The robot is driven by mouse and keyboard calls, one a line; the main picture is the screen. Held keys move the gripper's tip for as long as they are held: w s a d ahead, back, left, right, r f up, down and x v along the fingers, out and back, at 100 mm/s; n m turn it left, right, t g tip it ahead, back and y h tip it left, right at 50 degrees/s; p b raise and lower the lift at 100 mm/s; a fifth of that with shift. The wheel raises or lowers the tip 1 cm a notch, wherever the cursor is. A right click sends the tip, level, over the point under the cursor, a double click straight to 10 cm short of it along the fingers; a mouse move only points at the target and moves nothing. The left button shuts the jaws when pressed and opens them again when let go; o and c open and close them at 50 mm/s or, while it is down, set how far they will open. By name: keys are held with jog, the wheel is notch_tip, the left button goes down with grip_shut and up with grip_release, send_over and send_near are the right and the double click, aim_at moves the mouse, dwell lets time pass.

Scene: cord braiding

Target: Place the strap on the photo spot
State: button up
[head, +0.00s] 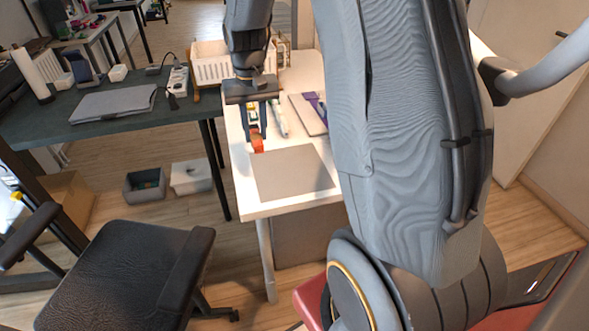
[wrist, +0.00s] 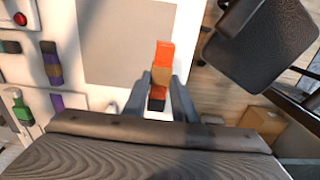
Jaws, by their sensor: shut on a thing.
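My gripper (head: 256,128) is shut on a strap (head: 257,145) with an orange end, near the left edge of the white table. In the wrist view, the strap (wrist: 161,62) shows orange, brown and dark bands between the fingers (wrist: 158,88) of my gripper. The photo spot looks like the plain grey square (head: 293,173) on the near part of the table. It also shows in the wrist view (wrist: 122,45), where the orange end overlaps its edge. In the head view the strap is beside the square's far left corner. I cannot tell its height above the table.
A pad with a purple band (head: 311,112) and a pale tool (head: 278,118) lie behind the square. A white basket (head: 220,68) stands further back. A black chair (head: 128,273) and a dark desk (head: 82,112) are to the left. The grey square is bare.

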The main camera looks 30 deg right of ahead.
jog(key=b, duration=0.2)
send_over(289, 169)
jog(key=f, duration=0.6)
jog(key=shift+s+f+p, duration=0.1)
jog(key=shift+s+p, duration=0.2)
jog(key=shift+p, duration=0.1)
jog(key=shift+f+p, duration=0.3)
jog(key=shift+f, duration=2.15)
jog(key=shift+f, duration=0.15)
jog(key=o, duration=1)
jog(key=shift+w, duration=0.1)
jog(key=shift+o, duration=0.2)
notch_tip(289, 169, up, 12)
jog(key=b, duration=0.1)
jog(key=shift+s, duration=0.3)
